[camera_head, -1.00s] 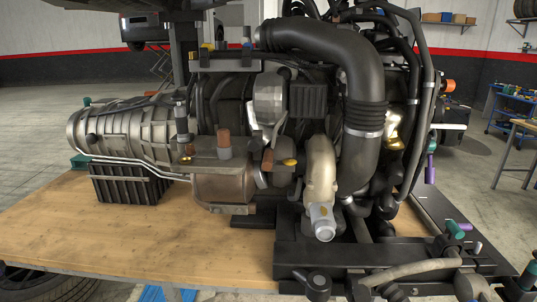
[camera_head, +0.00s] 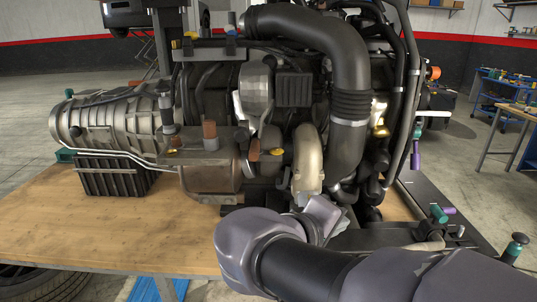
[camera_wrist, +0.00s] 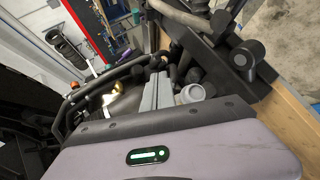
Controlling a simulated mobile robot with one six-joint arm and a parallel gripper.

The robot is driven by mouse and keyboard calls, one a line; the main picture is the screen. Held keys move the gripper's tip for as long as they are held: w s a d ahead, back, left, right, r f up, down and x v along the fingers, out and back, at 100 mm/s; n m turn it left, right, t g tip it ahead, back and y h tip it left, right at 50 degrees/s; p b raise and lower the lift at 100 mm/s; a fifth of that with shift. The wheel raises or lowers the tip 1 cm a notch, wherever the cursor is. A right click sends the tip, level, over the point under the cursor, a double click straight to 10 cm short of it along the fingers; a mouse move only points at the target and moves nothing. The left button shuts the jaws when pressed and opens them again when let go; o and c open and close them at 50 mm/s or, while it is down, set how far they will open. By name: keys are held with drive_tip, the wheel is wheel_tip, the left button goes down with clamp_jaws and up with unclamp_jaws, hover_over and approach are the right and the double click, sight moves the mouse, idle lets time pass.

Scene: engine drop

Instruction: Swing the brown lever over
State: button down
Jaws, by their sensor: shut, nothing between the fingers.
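In the head view, a brown upright cylinder (camera_head: 209,135) stands on a bracket near the middle of the engine (camera_head: 290,110). I cannot tell for sure which one is the brown lever. My gripper reaches in from the lower right, in front of the pale pipe (camera_head: 308,160) and to the right of both cylinders; its fingertips are hard to make out there. In the wrist view my gripper (camera_wrist: 157,90) is shut and empty, beside a round silver pipe end (camera_wrist: 191,94).
The engine stands on a wooden table (camera_head: 90,230), whose left front is clear. A black frame with teal and purple handles (camera_head: 440,213) lies at the right. Dark hoses (camera_head: 350,100) rise behind my arm. A blue cart (camera_head: 500,95) stands at the back right.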

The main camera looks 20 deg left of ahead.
drive_tip(key=w+a+r+n+t+y, duration=0.1)
drive_tip(key=a+n+t, duration=0.1)
drive_tip(key=a, duration=0.4)
drive_tip(key=w+a+r+n+t+y, duration=0.1)
drive_tip(key=a+r+n+t, duration=0.1)
drive_tip(key=a, duration=0.4)
drive_tip(key=n+t+y, duration=0.3)
drive_tip(key=n+y, duration=0.1)
approach(255, 151)
drive_tip(key=s+a+f, duration=0.1)
drive_tip(key=s+a, duration=0.1)
drive_tip(key=a, duration=0.1)
drive_tip(key=w, duration=0.9)
drive_tip(key=shift+w+b, duration=0.35)
drive_tip(key=shift+f, duration=0.2)
